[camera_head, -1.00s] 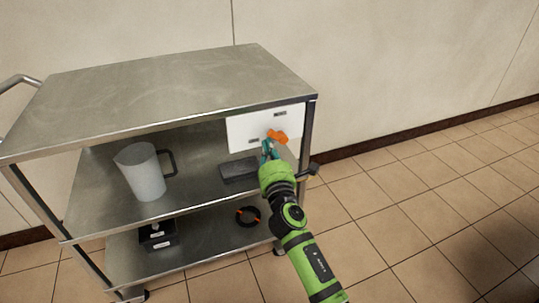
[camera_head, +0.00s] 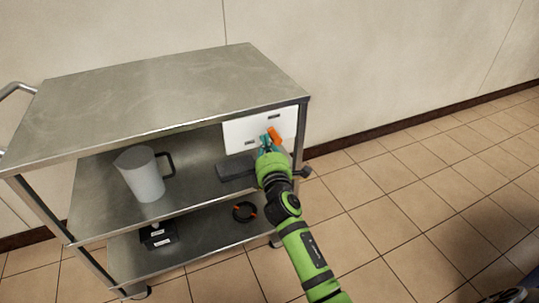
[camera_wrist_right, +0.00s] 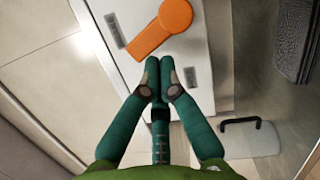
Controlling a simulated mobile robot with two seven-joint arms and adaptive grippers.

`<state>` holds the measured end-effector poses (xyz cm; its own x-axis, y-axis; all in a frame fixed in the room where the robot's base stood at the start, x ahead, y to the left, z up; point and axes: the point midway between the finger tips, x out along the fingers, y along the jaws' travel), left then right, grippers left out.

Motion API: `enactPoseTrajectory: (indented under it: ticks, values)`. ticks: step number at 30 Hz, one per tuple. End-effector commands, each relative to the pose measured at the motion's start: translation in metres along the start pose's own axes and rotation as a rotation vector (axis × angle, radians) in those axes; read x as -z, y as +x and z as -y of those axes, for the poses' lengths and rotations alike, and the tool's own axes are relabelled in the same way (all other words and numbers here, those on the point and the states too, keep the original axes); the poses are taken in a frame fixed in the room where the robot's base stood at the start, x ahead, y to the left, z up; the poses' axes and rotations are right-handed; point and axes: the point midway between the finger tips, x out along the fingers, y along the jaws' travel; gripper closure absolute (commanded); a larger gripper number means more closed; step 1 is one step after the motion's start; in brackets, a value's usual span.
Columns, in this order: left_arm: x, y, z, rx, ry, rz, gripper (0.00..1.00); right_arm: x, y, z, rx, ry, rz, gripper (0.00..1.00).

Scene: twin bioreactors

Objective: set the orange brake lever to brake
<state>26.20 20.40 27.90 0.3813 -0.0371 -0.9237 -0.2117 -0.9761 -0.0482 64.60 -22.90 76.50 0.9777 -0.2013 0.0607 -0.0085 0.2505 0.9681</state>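The orange brake lever (camera_head: 275,135) is on the white panel (camera_head: 240,132) at the cart's right end. In the right wrist view the lever (camera_wrist_right: 160,30) has a round hub and a flat arm slanting down-left. Two small dark labels sit on the panel, the upper one (camera_head: 274,116) and the lower-left one (camera_head: 249,142); their text is unreadable. The lever arm points up toward the upper label's side. My right gripper (camera_wrist_right: 159,62) has its teal fingertips together with nothing visible between them, close beside the lever; I cannot tell whether they touch. My left gripper is not in view.
The steel cart (camera_head: 170,90) has several shelves. A translucent jug (camera_head: 142,175) and a dark grey block (camera_head: 237,166) stand on the middle shelf. A black ring (camera_head: 245,211) and a black device (camera_head: 158,235) lie below.

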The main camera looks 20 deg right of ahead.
Motion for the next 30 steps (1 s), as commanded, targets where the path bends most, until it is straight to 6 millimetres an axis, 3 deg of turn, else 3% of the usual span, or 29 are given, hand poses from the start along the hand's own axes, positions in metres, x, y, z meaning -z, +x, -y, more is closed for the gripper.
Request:
enactPoseTrajectory:
  ticks: [18,30]
  values:
    - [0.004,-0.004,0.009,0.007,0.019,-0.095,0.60,-0.007,0.002,-0.007,0.046,0.179,0.001,1.00]
    - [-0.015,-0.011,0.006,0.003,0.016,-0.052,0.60,-0.010,0.002,-0.009,0.061,0.239,0.001,1.00]
